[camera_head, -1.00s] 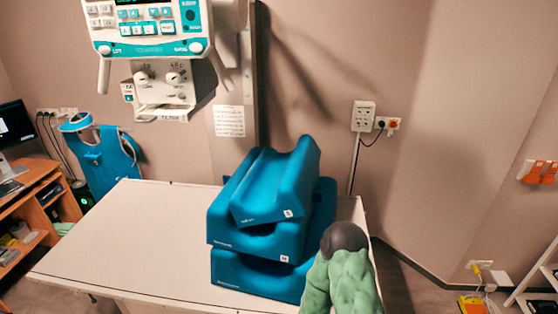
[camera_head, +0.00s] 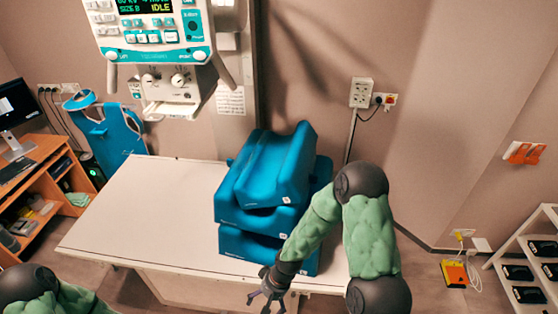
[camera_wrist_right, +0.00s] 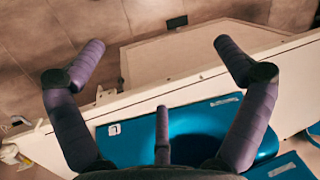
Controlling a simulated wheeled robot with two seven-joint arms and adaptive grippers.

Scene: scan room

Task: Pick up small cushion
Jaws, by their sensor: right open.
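A stack of blue cushions stands on the white table (camera_head: 130,215), toward its right side. The top, smallest-looking cushion (camera_head: 278,165) has a grooved upper face and lies on a wider cushion (camera_head: 245,213), with another below (camera_head: 240,245). My right gripper (camera_head: 268,290) is open and empty, in front of the stack and low near the table's front edge. In the right wrist view its spread fingers (camera_wrist_right: 158,45) show over the table edge, with a blue cushion (camera_wrist_right: 205,118) behind them; I cannot tell which one. My left arm shows at lower left; its gripper is out of view.
A control console (camera_head: 150,30) hangs above the table's back. A blue apron-like item (camera_head: 115,130) and a wooden desk (camera_head: 40,185) stand at left. A white rack (camera_head: 535,250) and yellow box (camera_head: 455,273) are at right. The table's left half is bare.

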